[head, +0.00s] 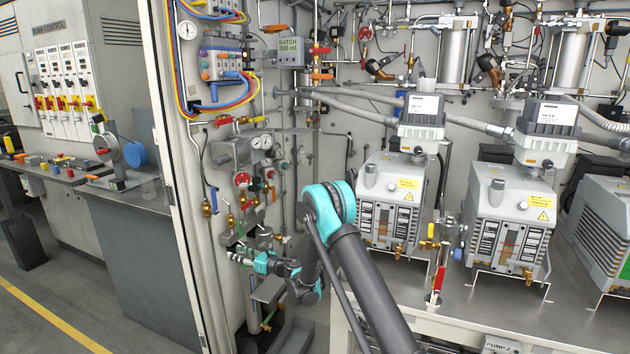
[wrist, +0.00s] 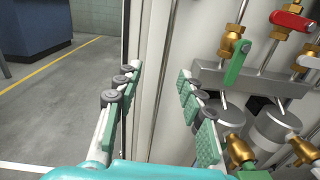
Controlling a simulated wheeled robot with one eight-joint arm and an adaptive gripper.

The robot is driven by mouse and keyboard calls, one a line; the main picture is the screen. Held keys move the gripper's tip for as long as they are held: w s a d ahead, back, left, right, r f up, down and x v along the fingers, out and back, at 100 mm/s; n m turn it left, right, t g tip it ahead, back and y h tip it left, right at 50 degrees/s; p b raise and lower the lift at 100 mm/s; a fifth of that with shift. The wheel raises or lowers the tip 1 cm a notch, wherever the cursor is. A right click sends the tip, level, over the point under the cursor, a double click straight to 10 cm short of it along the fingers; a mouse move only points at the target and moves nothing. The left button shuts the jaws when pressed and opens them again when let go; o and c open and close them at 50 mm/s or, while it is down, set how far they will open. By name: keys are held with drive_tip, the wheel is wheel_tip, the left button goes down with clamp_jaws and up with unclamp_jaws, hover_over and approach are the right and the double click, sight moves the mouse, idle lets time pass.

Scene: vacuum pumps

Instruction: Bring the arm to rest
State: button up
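My arm reaches out from the bottom of the head view, with dark grey links and teal joints. My gripper (head: 240,257) is small there, in front of the valve and pipe panel, left of the pump bench. In the wrist view my gripper (wrist: 160,82) is open, with a clear gap between its green-padded fingers. Nothing is held between them. The right finger is close in the picture to a pale upright panel edge; whether it touches cannot be told.
Right of the fingers are a green valve handle (wrist: 238,62), a red handle (wrist: 292,20) and brass fittings (wrist: 240,152). The pump bench (head: 420,268) carries grey pumps (head: 505,215). A control bench (head: 125,205) stands at left. Floor (head: 70,290) there is clear.

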drive_tip(key=w+d+r+m+t+h, duration=0.3)
drive_tip(key=d+r+m+t, duration=0.1)
drive_tip(key=d+r+m, duration=0.35)
drive_tip(key=w+d+r+m+t+h, duration=0.3)
drive_tip(key=d+r+m+t, duration=0.2)
drive_tip(key=d+r+m, duration=0.3)
drive_tip(key=s+d+r+m+h, duration=0.25)
drive_tip(key=d+m+h, duration=0.35)
drive_tip(key=d, duration=0.4)
drive_tip(key=s+d+r+m+h, duration=0.25)
drive_tip(key=d+m, duration=0.45)
drive_tip(key=d, duration=0.4)
drive_tip(key=s+d+f+m+g+h, duration=0.2)
drive_tip(key=s+d+f+m+g, duration=0.1)
drive_tip(key=s+d+m, duration=0.4)
drive_tip(key=s+d+f+m+g+h, duration=0.2)
drive_tip(key=s+d+m, duration=0.25)
drive_tip(key=s, duration=0.45)
drive_tip(key=s+f+m+g+y, duration=0.1)
drive_tip(key=s+f+m+g, duration=0.2)
drive_tip(key=s, duration=1)
drive_tip(key=s+f+m+g+y, duration=0.1)
drive_tip(key=s+f+m+g, duration=0.3)
drive_tip(key=s, duration=0.9)
wheel_tip(320, 180, down, 4)
drive_tip(key=shift+s+d+r+m, duration=0.15)
drive_tip(key=shift+s+d+m, duration=0.1)
drive_tip(key=shift+m, duration=0.45)
